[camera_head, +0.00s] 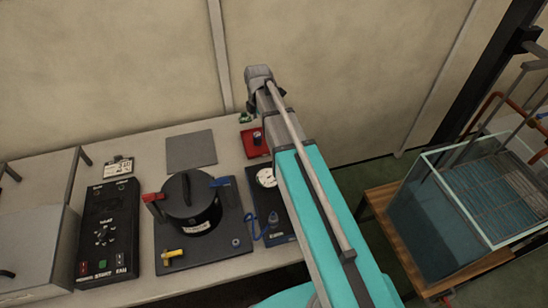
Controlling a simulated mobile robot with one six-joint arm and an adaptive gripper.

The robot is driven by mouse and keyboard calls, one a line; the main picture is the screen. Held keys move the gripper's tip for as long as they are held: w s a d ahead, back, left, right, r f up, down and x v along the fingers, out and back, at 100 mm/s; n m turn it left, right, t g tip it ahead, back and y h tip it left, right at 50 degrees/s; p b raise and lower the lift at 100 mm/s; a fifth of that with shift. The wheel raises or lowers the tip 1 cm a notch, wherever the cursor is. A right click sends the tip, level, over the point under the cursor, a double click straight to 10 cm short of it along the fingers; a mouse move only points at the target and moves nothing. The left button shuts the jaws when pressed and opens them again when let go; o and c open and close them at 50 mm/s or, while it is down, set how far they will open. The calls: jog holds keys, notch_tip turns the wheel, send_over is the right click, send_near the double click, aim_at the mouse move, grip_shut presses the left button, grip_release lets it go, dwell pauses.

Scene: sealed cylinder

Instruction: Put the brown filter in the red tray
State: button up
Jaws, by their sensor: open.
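The red tray (247,149) lies near the back right of the bench, partly hidden by my arm. A small dark upright thing (257,137) stands on it, too small to identify. I cannot make out a brown filter for certain. My gripper (251,104) is at the far end of my arm, above the bench's back edge and behind the red tray in the picture. It is open, small and mostly hidden by the wrist; I see nothing held in it.
A black lidded cylinder (188,204) with red and blue clamps stands on a dark plate. A black control box (109,232) is left of it, a gauge (266,177) right. A grey square mat (191,151) is bare. A glass tank (440,222) stands at right.

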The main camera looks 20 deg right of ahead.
jog(key=s+m, duration=0.5)
jog(key=m, duration=0.1)
jog(key=s+m, duration=0.6)
jog(key=m, duration=0.1)
jog(key=s+m, duration=0.5)
jog(key=m, duration=0.1)
jog(key=shift+s, duration=0.2)
jog(key=shift+s+m, duration=0.8)
jog(key=shift+m, duration=0.6)
